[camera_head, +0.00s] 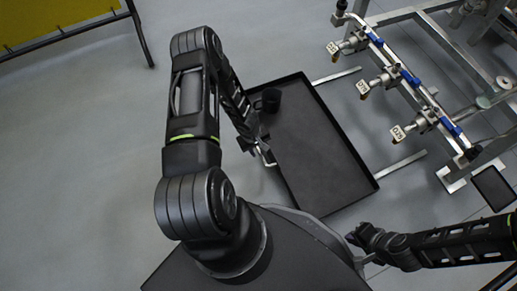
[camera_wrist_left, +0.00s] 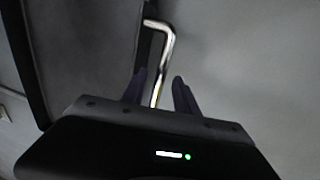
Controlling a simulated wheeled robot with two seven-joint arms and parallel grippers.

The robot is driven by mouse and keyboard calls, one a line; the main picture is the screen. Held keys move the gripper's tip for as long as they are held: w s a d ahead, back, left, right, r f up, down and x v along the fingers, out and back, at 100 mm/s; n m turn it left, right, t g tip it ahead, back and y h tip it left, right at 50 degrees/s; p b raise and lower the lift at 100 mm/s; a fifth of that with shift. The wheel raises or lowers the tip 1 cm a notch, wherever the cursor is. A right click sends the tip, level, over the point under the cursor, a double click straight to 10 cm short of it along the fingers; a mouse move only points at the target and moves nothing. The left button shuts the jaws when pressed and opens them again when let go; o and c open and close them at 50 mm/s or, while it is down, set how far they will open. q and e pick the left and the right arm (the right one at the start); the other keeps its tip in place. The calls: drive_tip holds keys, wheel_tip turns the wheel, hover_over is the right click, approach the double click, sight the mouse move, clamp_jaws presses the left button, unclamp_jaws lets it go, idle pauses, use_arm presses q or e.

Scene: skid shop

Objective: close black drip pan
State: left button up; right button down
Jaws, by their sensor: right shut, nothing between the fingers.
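The black drip pan (camera_head: 318,158) is a shallow rectangular tray that stands out from the metal skid on two rails. Its near left rim carries a bright bent handle (camera_head: 266,154). In the left wrist view the handle (camera_wrist_left: 162,42) runs down between the fingers, with the dark pan edge (camera_wrist_left: 38,70) at its left. My left gripper (camera_head: 258,150) is at that handle; its fingers (camera_wrist_left: 160,92) stand apart on either side of the bar, with gaps visible. My right gripper (camera_head: 356,238) is shut and empty, low at the right, near the pan's near corner and apart from it.
A black cup-like object (camera_head: 271,99) is in the pan's far left corner. The skid frame (camera_head: 440,45) holds valves with tags (camera_head: 397,133) above the rails (camera_head: 402,162). A small dark plate (camera_head: 492,188) lies right. Open floor (camera_head: 80,150) is at left.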

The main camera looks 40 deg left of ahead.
use_arm(q)
clamp_jaws()
idle(1.3)
